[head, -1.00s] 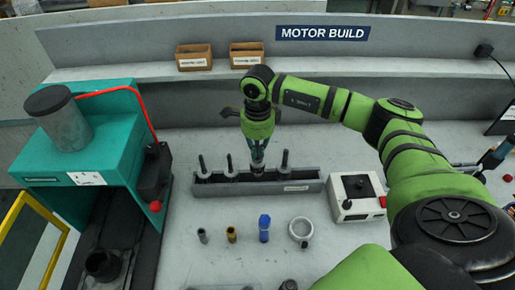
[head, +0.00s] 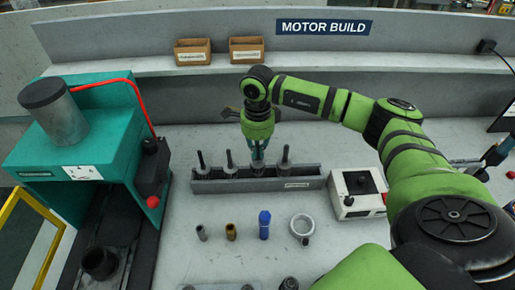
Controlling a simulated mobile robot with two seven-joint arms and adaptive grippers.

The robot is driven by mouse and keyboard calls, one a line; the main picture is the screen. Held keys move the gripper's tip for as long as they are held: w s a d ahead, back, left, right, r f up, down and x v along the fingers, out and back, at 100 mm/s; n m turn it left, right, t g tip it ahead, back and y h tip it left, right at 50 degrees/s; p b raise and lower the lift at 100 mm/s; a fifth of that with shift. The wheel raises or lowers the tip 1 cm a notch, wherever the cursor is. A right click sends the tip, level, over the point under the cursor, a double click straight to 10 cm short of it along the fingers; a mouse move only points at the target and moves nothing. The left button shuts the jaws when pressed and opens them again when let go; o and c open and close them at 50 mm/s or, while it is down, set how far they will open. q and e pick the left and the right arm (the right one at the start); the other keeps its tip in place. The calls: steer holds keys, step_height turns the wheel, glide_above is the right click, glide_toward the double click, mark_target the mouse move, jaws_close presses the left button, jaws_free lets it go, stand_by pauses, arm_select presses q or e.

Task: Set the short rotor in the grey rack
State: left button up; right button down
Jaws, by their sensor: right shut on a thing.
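The grey rack (head: 262,187) is a long, narrow trough lying left to right at the middle of the bench. Dark rotors with upright shafts stand in it: two to the left (head: 202,168) (head: 230,168) and one to the right (head: 284,161). My right gripper (head: 258,158) points down over the rack, in the gap between the second and the right-hand rotor. It is shut on the short rotor, which is mostly hidden by the fingers and the rack's front wall. I cannot tell whether the rotor touches the rack floor. My left gripper is out of view.
A control box (head: 357,193) is close on the right. A teal press (head: 75,150) fills the left.

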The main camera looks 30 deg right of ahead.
steer(key=shift+f+b, duration=0.8)
steer(key=shift+f, duration=0.15)
steer(key=shift+r, duration=0.1)
steer(key=c, duration=1.3)
jaws_free()
steer(key=shift+o, duration=0.2)
steer(key=shift+o, duration=1.2)
steer(key=shift+s, duration=0.1)
